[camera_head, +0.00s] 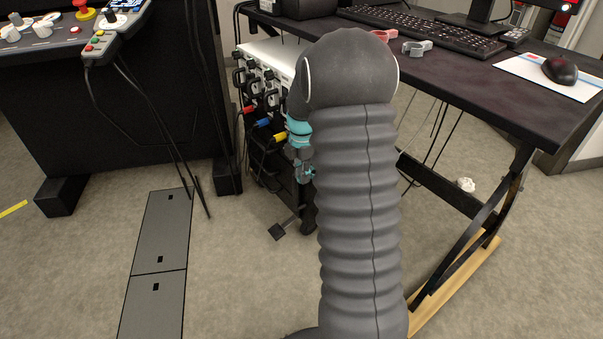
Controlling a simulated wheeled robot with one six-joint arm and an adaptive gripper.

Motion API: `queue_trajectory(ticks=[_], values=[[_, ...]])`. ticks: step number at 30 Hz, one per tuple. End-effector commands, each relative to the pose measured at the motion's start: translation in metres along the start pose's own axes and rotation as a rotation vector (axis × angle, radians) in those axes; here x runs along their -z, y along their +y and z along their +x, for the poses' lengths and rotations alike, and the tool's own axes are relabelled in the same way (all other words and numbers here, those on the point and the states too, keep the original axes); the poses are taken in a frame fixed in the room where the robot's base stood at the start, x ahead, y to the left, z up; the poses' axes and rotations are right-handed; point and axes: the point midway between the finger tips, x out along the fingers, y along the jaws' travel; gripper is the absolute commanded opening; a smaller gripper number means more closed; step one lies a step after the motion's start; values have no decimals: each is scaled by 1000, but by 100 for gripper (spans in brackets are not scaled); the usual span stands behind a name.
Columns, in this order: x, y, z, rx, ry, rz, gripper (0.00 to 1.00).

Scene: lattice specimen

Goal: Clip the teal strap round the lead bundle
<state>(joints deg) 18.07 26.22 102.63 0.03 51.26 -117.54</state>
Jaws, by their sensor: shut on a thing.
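The teal strap (305,176) is a small clip-like piece at the lower end of my gripper (304,167), beside the dark front of the equipment cart. My gripper is mostly hidden behind my grey sleeved arm and looks shut on the strap. The lead bundle (262,170) seems to be the dark leads hanging at the cart's front, just left of the gripper. Red, blue and yellow plugs show above it. I cannot tell whether the strap touches or surrounds the leads.
A dark desk (490,85) stands right of my arm, with a red clip (383,35), a grey clip (417,47), a keyboard (425,27) and a mouse (561,70). A black console (110,120) with a hanging pendant stands left. Carpet between is open, with a grey floor plate (160,240).

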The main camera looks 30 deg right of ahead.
Motion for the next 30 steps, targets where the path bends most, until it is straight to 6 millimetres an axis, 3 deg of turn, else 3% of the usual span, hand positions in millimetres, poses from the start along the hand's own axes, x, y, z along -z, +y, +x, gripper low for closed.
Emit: queue_trajectory(ticks=[30], values=[[-13,0,0,0,0,0,0]])
